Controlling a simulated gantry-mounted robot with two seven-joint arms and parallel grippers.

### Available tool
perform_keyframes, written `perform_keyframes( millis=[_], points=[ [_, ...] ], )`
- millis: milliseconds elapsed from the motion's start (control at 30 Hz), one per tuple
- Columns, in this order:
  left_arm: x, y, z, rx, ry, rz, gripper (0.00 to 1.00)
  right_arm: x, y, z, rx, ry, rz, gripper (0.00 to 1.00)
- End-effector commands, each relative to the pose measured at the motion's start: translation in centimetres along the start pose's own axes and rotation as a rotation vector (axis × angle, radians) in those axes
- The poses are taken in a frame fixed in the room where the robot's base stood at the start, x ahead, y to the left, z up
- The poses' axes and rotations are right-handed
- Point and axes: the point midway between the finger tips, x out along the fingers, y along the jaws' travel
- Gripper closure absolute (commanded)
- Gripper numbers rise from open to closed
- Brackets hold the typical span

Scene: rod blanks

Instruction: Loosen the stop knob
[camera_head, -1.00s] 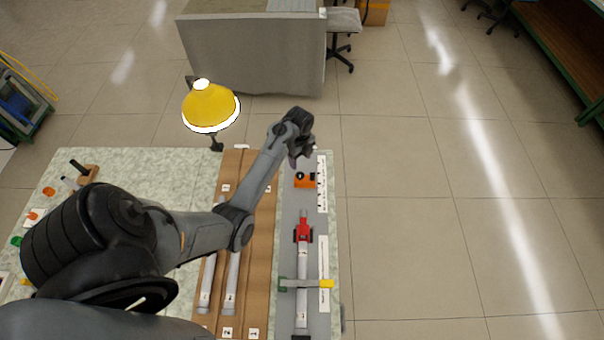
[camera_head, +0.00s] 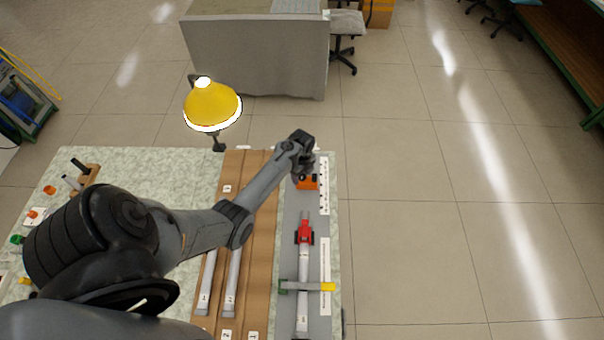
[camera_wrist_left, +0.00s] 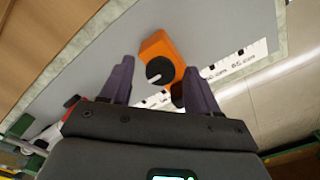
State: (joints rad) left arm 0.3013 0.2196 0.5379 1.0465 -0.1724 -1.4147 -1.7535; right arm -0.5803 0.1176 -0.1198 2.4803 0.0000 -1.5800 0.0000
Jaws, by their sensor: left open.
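The stop is an orange block (camera_head: 309,184) on the grey strip near its far end, partly covered by my left gripper in the head view. In the left wrist view the orange block (camera_wrist_left: 156,48) carries a round dark knob (camera_wrist_left: 160,71) with a light line across it. My left gripper (camera_wrist_left: 156,82) is open, its two purple fingers apart on either side of the knob, with nothing held between them. Whether the fingers touch the knob cannot be told. The left gripper shows in the head view (camera_head: 303,178) above the stop. My right gripper is not in view.
A red clamp (camera_head: 305,232) and a rod lie on the grey strip nearer me, with a green-and-yellow crossbar (camera_head: 305,287) over it. A white scale (camera_head: 324,185) runs along the right. Rods (camera_head: 232,285) lie on the brown board. A yellow lamp (camera_head: 212,103) stands at the far edge.

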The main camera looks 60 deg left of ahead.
Motion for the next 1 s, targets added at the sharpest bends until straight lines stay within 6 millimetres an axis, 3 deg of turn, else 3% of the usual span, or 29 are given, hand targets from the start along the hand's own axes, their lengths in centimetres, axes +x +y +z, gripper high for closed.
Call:
perform_keyframes(
  millis=[100, 467, 767, 1000],
  points=[
    [0.0, 0.0, 0.0, 0.000, 0.000, 0.000, 0.42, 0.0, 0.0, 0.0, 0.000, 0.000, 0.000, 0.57],
    [0.0, 0.0, 0.0, 0.001, 0.000, 0.000, 0.95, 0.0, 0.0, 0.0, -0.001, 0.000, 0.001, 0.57],
    [-0.2, 0.0, 0.0, -0.038, 0.000, 0.000, 0.95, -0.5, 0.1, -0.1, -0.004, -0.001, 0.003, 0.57],
    [-0.4, 0.0, -0.1, -0.170, 0.001, 0.001, 0.95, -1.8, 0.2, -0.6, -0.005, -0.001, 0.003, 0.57]
  ],
)
